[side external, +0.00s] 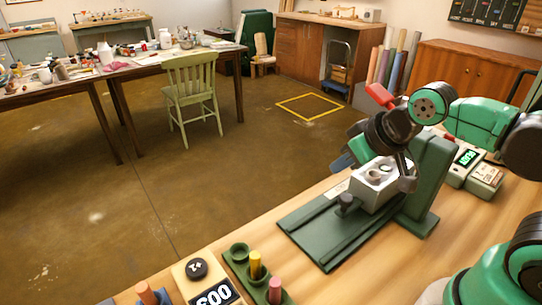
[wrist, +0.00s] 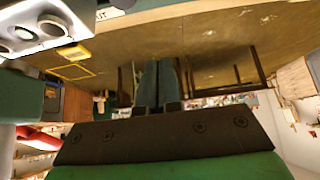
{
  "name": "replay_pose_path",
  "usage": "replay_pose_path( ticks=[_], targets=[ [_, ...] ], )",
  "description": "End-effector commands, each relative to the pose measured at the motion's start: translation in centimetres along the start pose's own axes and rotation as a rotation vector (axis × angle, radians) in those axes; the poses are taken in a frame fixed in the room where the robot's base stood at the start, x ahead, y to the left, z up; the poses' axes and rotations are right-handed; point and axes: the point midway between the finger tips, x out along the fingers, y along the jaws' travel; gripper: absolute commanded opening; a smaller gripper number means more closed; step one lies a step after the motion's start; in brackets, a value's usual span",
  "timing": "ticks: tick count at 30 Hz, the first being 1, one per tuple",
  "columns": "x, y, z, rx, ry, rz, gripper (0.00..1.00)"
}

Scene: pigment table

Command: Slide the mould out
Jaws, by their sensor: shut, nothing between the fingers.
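The mould (side external: 366,196) looks like a pale metal block with round parts on top, sitting on the green press base (side external: 312,232) in front of the green upright (side external: 432,165). A dark knob (side external: 346,202) stands at its near left side; I cannot tell whether it is fixed to the mould. My gripper (side external: 343,160) is above and behind the block in the side view, apart from it as far as I can tell. In the wrist view its blue-grey fingers (wrist: 158,64) are shut together and empty, and a pale block with round parts (wrist: 30,35) shows at upper left.
A red handle (side external: 380,95) rises behind my wrist. A green rack (side external: 252,272) with coloured pegs and a scale (side external: 205,280) stand at the front left of the bench. Small devices (side external: 470,172) stand at the right.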

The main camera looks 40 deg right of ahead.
Motion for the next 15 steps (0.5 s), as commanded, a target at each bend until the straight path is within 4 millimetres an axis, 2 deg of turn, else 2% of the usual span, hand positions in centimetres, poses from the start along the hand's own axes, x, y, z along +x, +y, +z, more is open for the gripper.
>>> replay_pose_path(
  ticks=[9, 11, 15],
  targets=[
    [0.0, 0.0, 0.0, 0.0, 0.0, 0.0, 0.0],
    [0.0, 0.0, 0.0, -0.002, -0.001, 0.0, 0.14],
    [0.21, 0.37, 0.04, -0.09, -0.072, 0.004, 0.54]
  ],
)
